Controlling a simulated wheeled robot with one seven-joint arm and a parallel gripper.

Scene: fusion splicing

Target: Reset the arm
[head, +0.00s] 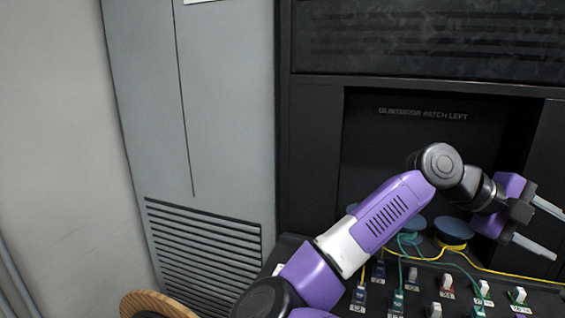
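My purple, white and black arm reaches from the bottom middle up and to the right across the head view. My gripper (541,229) is at the right edge, with its two grey fingers spread apart and pointing right. Nothing shows between the fingers. The gripper appears above the dark panel (545,302), apart from the connectors there. The tips lie close to the picture's right edge.
A black rack with a recess (400,150) stands behind my arm. Blue round spools (453,229) with yellow and teal cables sit below, partly hidden. Several labelled connectors (446,284) stand on the panel. A grey cabinet (215,110) and a round wooden edge (160,302) are left.

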